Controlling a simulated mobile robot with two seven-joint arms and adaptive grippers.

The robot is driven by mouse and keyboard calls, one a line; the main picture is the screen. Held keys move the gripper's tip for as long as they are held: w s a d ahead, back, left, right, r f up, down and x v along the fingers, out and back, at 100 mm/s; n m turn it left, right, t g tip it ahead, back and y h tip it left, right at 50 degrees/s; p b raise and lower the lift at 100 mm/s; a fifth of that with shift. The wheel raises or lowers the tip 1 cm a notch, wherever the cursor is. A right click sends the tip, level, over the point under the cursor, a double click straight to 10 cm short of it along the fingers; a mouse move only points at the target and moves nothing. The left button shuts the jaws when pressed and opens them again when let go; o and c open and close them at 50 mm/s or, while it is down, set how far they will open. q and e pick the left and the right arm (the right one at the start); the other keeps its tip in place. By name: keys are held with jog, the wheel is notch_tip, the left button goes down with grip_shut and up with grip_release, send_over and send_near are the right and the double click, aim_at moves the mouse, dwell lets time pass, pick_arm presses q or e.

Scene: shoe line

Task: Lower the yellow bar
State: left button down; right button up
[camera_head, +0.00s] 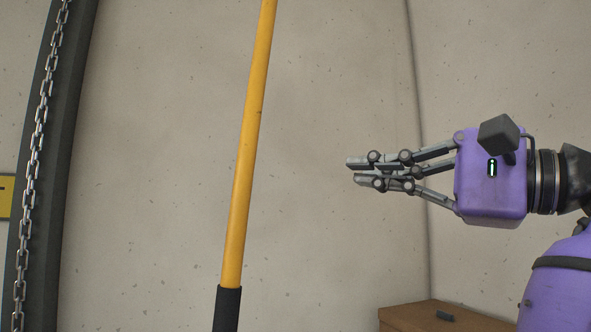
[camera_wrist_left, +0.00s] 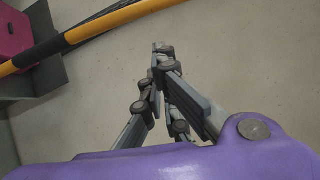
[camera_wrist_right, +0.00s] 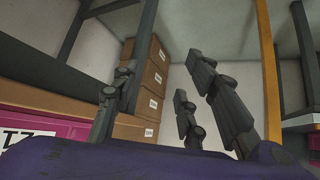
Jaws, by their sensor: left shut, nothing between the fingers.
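The yellow bar (camera_head: 248,140) stands nearly upright in the head view, leaning slightly, with a black sleeve (camera_head: 227,310) at its lower end. My left gripper (camera_head: 351,170) is to the right of the bar, apart from it, with its fingers together and empty. In the left wrist view the bar (camera_wrist_left: 95,27) crosses the upper left corner, clear of the shut fingers (camera_wrist_left: 160,52). My right gripper (camera_wrist_right: 155,78) shows only in its own wrist view, with its fingers spread and nothing between them. An orange-yellow post (camera_wrist_right: 268,70) stands right of these fingers; I cannot tell whether it is the same bar.
A dark curved beam (camera_head: 60,130) with a hanging chain (camera_head: 37,140) stands left of the bar. A brown box (camera_head: 425,318) is below my left gripper. The right wrist view shows stacked cardboard boxes (camera_wrist_right: 152,78) and a magenta bin (camera_wrist_right: 60,122). Pale wall lies behind the bar.

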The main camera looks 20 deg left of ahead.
pick_arm(q)
jog(key=a+r+h+b, duration=0.1)
jog(key=a+r, duration=0.1)
jog(key=a, duration=0.9)
jog(key=shift+w+a+n, duration=0.3)
jog(key=shift+w, duration=0.15)
